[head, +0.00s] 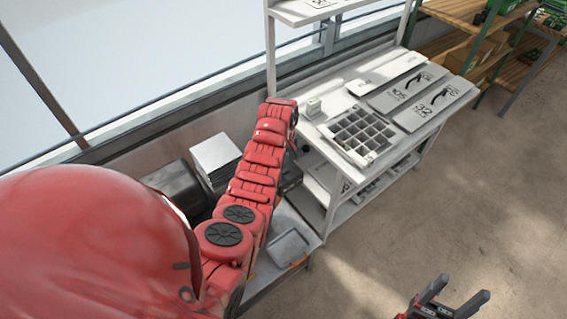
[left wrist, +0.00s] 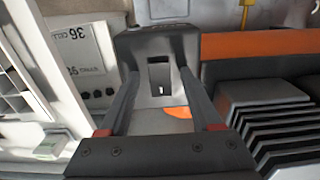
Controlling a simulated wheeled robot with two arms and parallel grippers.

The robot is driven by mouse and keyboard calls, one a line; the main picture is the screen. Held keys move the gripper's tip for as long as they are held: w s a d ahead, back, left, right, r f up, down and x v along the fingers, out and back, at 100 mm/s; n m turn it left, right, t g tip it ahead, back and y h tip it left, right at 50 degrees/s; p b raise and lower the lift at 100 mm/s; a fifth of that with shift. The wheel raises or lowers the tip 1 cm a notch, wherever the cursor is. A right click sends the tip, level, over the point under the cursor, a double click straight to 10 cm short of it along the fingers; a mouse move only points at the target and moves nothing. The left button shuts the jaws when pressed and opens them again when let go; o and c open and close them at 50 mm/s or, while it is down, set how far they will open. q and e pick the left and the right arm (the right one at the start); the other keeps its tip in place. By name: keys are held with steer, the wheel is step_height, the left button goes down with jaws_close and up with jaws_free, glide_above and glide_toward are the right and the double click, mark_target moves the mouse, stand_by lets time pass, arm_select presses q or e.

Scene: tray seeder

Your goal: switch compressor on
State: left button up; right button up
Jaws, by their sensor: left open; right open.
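In the left wrist view, a dark grey switch box (left wrist: 135,48), which looks like part of the compressor, is straight ahead. A dark switch (left wrist: 160,78) sits on a light plate on its front. I cannot tell its on or off position. My left gripper (left wrist: 158,74) is open and empty, its two fingers pointing at the box on either side of the switch. I cannot tell whether they touch it. In the head view my red left arm hides that gripper and the switch. My right gripper (head: 450,298) is open and empty over the floor at the bottom right.
A white bench (head: 307,128) bears a cell tray (head: 383,159) and flat numbered plates (head: 410,82). A stack of grey sheets (head: 212,150) and a dark rounded body (head: 172,184) stand left of my arm. A low cart (head: 262,283) is beside it. The floor at right is clear.

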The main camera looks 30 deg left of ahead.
arm_select(q)
jaws_close()
steer(key=shift+a+f+b, duration=0.1)
steer(key=shift+b, duration=0.3)
steer(key=h+b, duration=0.1)
steer(key=b, duration=0.3)
steer(key=g+h+b, duration=0.1)
steer(key=b, duration=0.4)
steer(key=shift+w+a+f, duration=0.1)
steer(key=shift+w+a, duration=0.05)
steer(key=shift+a, duration=0.15)
steer(key=shift+r+h+b, duration=0.25)
steer(key=shift+h+b, duration=0.05)
